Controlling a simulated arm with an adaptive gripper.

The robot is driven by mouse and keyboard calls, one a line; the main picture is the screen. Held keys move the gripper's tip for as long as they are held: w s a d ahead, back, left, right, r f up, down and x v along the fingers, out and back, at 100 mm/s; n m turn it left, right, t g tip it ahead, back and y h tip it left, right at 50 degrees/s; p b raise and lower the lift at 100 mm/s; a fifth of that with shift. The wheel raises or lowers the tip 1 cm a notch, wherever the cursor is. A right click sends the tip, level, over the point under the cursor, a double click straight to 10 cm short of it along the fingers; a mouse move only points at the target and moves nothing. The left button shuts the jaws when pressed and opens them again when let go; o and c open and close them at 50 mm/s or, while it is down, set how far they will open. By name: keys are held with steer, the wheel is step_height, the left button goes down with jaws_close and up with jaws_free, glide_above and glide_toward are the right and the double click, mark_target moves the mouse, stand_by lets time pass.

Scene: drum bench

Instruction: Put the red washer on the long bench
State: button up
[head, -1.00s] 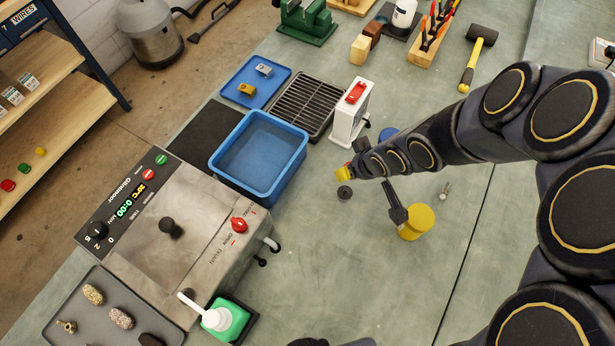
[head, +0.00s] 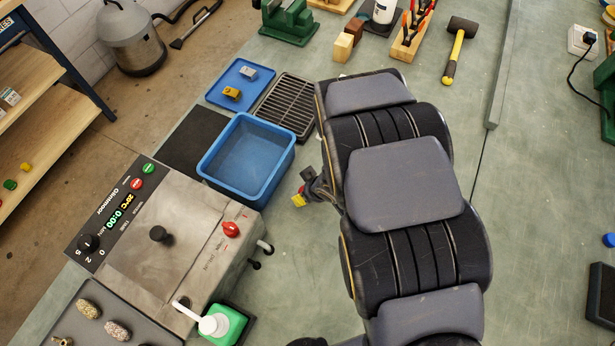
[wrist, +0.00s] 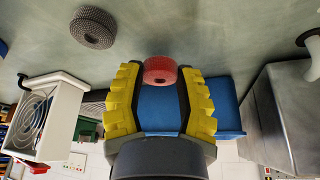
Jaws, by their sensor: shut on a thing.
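The red washer (wrist: 160,70) is between the yellow fingertips of my gripper (wrist: 160,85) in the wrist view. The gripper is shut on it, and it appears clear of the bench top. In the head view, my gripper (head: 299,199) is just right of the blue bin, and I cannot make out the washer there. The long green-grey bench (head: 295,290) lies below and around the arm. A dark grey ring (wrist: 93,27) rests on the bench surface in the wrist view, apart from my fingers.
The blue bin (head: 289,160) and a steel machine (head: 135,240) stand left of my gripper. A black rack (head: 283,105) is behind. A white box (wrist: 60,125) stands at the left in the wrist view. Bare bench lies below my gripper in the head view.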

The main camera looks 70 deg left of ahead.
steer(key=shift+f, duration=0.8)
steer(key=shift+f, duration=0.1)
steer(key=o, duration=0.7)
steer(key=shift+c, duration=0.2)
steer(key=v, duration=1.2)
